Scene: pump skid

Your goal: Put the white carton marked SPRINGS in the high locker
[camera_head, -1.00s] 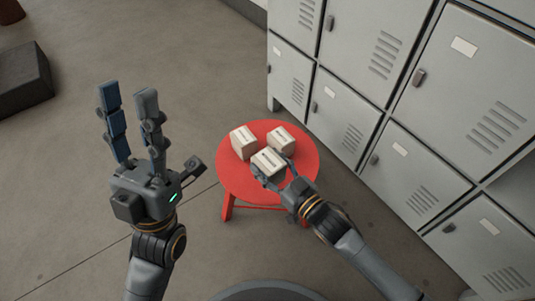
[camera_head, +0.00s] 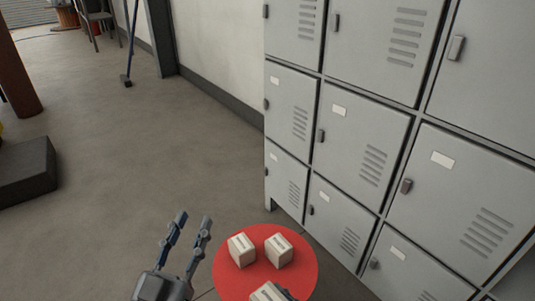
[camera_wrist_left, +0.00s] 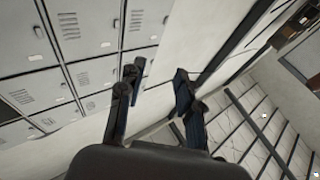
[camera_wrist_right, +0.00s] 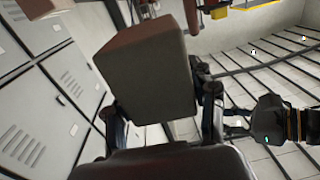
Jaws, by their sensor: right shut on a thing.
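Three white cartons with dark print show in the head view; the print is too small to read. Two of them, the left carton (camera_head: 242,250) and the right carton (camera_head: 279,249), stand on the red stool (camera_head: 231,287). My right gripper (camera_wrist_right: 165,95) is shut on the third carton (camera_head: 266,292), cut off by the bottom edge of the head view. In the right wrist view this held carton (camera_wrist_right: 150,70) is a shaded box between the fingers. My left gripper (camera_head: 188,228) is open and empty, left of the stool. The grey lockers (camera_head: 372,105) fill the right; the doors seen clearly are shut.
A dark block (camera_head: 25,170) lies on the floor at the left, near a brown post (camera_head: 18,75). A broom-like tool (camera_head: 130,50) leans by the wall at the back. The floor (camera_head: 150,140) between the block and the lockers is clear.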

